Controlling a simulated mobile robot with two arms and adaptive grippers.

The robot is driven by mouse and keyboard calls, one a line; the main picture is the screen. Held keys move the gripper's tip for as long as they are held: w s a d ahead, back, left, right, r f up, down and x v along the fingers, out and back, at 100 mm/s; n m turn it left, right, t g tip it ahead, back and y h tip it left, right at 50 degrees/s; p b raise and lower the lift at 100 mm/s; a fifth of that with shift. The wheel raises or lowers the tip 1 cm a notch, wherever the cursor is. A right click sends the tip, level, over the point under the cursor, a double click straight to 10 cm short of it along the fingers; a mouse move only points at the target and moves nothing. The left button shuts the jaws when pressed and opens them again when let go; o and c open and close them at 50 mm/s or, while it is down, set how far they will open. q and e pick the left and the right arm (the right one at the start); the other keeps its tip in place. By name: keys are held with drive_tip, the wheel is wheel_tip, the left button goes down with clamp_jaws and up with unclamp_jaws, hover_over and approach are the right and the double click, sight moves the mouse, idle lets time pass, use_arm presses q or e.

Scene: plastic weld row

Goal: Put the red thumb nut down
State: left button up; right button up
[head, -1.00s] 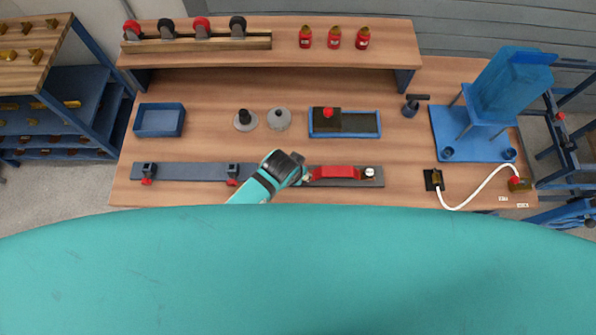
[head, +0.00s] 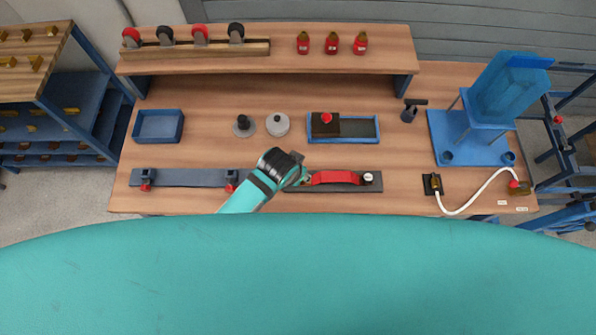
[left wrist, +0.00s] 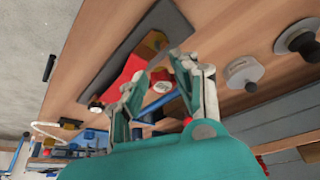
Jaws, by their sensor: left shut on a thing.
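My left gripper (head: 301,175) is at the left end of a red curved handle (head: 335,178) on a dark grey plate (head: 345,188). In the left wrist view the gripper (left wrist: 159,70) has its two fingers around a small red and pale piece, which I take for the red thumb nut (left wrist: 161,76). The nut is mostly hidden by the fingers, and I cannot tell whether it touches the plate. The red handle (left wrist: 127,77) and a brass part (left wrist: 155,40) on the plate lie close beyond the fingers. My right gripper is not in view.
A white knob (head: 368,177) stands at the handle's right end. A grey-blue bar (head: 190,177) with red-knobbed clamps lies to the left. Behind are a blue tray (head: 370,140) with a dark block, two round grey pieces (head: 277,124) and an empty blue bin (head: 158,138).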

use_arm(q)
drive_tip(key=shift+w+a, duration=0.1)
idle(0.5)
drive_tip(key=w+a+r+n+y+b, duration=0.1)
drive_tip(key=w+a+r+n+b, duration=0.2)
drive_tip(key=w+a+r+b, duration=0.55)
drive_tip(key=s+a+r+n+y+b, duration=0.1)
drive_tip(key=s+a+r+n+b, duration=0.1)
drive_tip(key=a+r+b, duration=0.4)
drive_tip(key=s+a+r, duration=0.1)
drive_tip(key=a+r, duration=0.2)
drive_tip(key=a, duration=0.1)
drive_tip(key=shift+s+a+r+n, duration=0.15)
drive_tip(key=shift+s+n, duration=0.2)
drive_tip(key=shift+n, duration=0.05)
